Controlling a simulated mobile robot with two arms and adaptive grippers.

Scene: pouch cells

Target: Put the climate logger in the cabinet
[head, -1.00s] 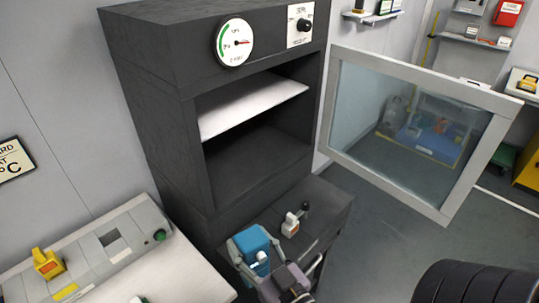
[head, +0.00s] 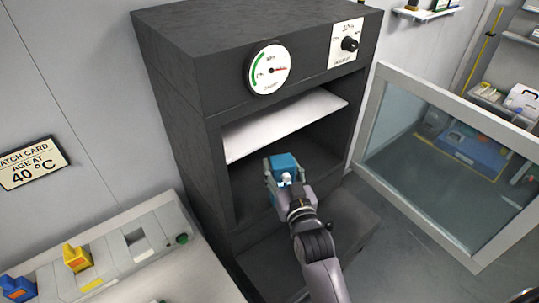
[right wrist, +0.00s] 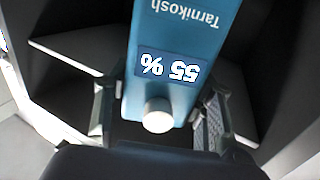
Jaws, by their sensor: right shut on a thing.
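The climate logger, a blue box (head: 286,162) with a white knob, is held upright or nearly so at the front opening of the dark cabinet (head: 185,85). In the right wrist view the logger (right wrist: 185,25) shows a "55 %" display, upside down. My right gripper (head: 282,178) is shut on the logger, one finger on each side. The cabinet's glass door (head: 440,150) stands open to the right. Inside are a white shelf (head: 285,125) and a dark space below it, in front of which the logger is. My left gripper is out of view.
A grey panel (head: 115,275) with a yellow block (head: 76,258) and a blue block (head: 17,288) lies on a bench at lower left. A dark ledge (head: 350,225) juts out below the cabinet opening. The floor beyond the door looks mostly clear.

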